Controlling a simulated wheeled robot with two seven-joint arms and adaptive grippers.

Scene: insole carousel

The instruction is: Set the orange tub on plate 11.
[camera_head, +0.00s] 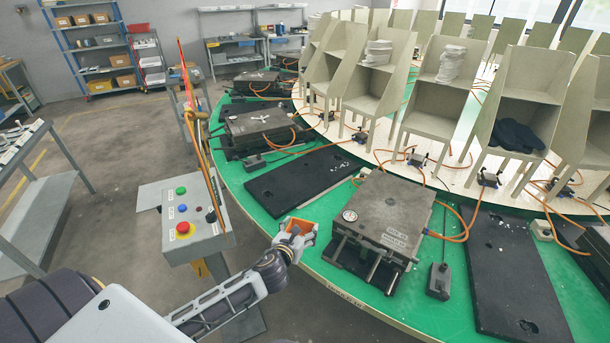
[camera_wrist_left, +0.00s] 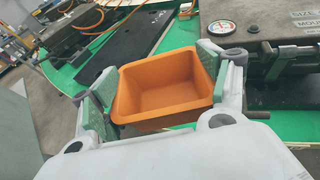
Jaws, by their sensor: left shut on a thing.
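The orange tub (camera_head: 299,226) is held by my left gripper (camera_head: 294,238) near the front edge of the green carousel. In the left wrist view the tub (camera_wrist_left: 165,88) looks empty and upright, with my left gripper's fingers on its two sides. A black plate (camera_head: 300,186) lies flat on the carousel beyond the tub, with a small white marking too small to read. Another black plate (camera_head: 512,275) lies at the right. I cannot tell which plate is number 11. My right gripper is not in view.
A heavy grey mould (camera_head: 385,215) with a gauge stands right of the tub, with orange hoses around it. A control box (camera_head: 190,220) with buttons and an upright post stands left. Chair-like holders (camera_head: 435,110) line the inner ring. A grey pedal-like device (camera_head: 438,280) sits near the edge.

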